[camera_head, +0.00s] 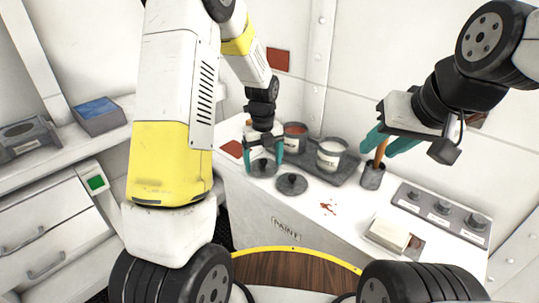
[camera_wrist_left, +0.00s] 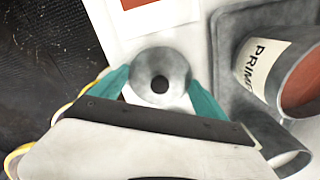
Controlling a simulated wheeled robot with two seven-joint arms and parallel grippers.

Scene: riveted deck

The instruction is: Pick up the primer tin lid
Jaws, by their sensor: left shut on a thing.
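A round grey lid with a dark knob (camera_head: 262,168) is between the teal fingers of my left gripper (camera_head: 264,152), over the left part of the white counter. In the left wrist view the lid (camera_wrist_left: 158,68) sits between the fingertips (camera_wrist_left: 160,92), which touch its sides. My left gripper is shut on it. I cannot tell whether it is clear of the counter. The primer tin (camera_wrist_left: 272,68), open with red-brown contents, stands in a grey tray to the right; its label is partly cut off.
A second grey lid (camera_head: 291,184) lies close by on the right. An open tin of white paint (camera_head: 331,153) stands on the tray (camera_head: 352,170). A cup (camera_head: 372,178) with a wooden-handled tool, a knob panel (camera_head: 440,212) and a pale block (camera_head: 388,233) are further right.

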